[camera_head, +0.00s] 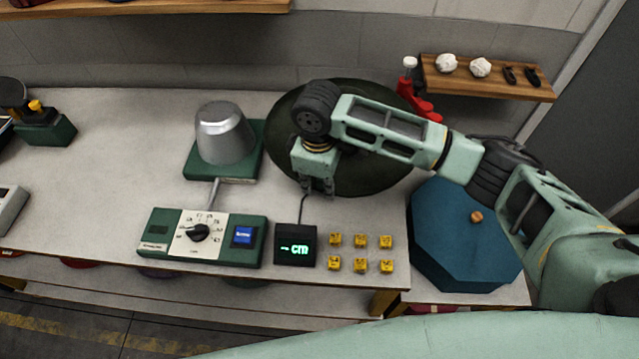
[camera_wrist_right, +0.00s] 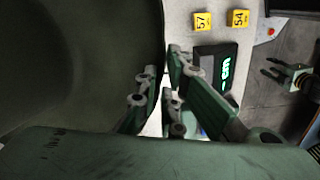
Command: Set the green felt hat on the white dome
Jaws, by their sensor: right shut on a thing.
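The green felt hat (camera_head: 370,170) is a wide dark green shape at the back middle of the table, partly hidden by my right arm. My right gripper (camera_head: 318,192) is shut on the hat's front brim. In the right wrist view the hat (camera_wrist_right: 80,70) fills the left side, its edge reaching the fingers (camera_wrist_right: 160,92). The dome (camera_head: 224,134), pale silver-grey here, stands bare on a green base to the left of the hat. My left gripper (camera_wrist_right: 290,75) shows small at the right of the wrist view, its fingers apart and empty.
A control box with a dial (camera_head: 202,238) stands in front of the dome. A display reading "- cm" (camera_head: 295,246) and several yellow number blocks (camera_head: 360,253) are in front of the hat. A blue octagonal box (camera_head: 460,245) is at right. A wooden shelf (camera_head: 490,80) is behind.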

